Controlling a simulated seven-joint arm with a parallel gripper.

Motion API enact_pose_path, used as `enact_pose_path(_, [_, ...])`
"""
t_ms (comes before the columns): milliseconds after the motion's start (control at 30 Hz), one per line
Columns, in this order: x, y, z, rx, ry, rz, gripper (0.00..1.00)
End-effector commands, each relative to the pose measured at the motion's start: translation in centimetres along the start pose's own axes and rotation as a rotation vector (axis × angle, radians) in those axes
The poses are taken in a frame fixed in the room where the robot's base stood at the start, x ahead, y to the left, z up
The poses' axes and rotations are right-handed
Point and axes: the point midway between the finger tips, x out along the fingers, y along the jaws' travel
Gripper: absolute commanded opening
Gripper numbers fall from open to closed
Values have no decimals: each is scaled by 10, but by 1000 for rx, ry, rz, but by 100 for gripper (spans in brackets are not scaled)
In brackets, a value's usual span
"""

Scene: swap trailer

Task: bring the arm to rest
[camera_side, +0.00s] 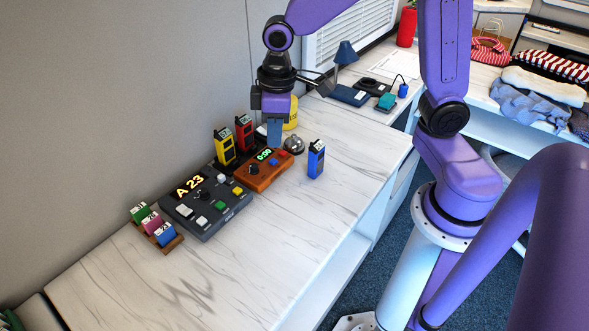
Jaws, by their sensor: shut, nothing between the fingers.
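My gripper (274,141) is shut and empty. It points down just above the far side of the orange timer box (262,178), whose display reads 0:00. I cannot tell whether the fingertips touch anything there. My purple arm reaches over the counter from the right.
A marble-patterned counter (260,250) holds a dark console (215,214) reading "A 23". Yellow (223,146), red (243,132) and blue (316,159) radios stand nearby, with a bell (294,145) and a rack (172,244) of small coloured blocks. The front counter is clear.

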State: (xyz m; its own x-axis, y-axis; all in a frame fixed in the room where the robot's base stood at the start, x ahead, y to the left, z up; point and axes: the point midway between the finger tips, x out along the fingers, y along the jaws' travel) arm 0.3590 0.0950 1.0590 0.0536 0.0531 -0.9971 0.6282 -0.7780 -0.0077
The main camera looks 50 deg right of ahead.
Motion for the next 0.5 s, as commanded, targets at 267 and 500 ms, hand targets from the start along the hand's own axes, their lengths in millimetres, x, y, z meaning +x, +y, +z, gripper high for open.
enact_pose_path(267, [-24, -72, 100, -249, -23, -13, 0])
enact_pose_path(500, [-26, -89, 164, -389, -41, -16, 0])
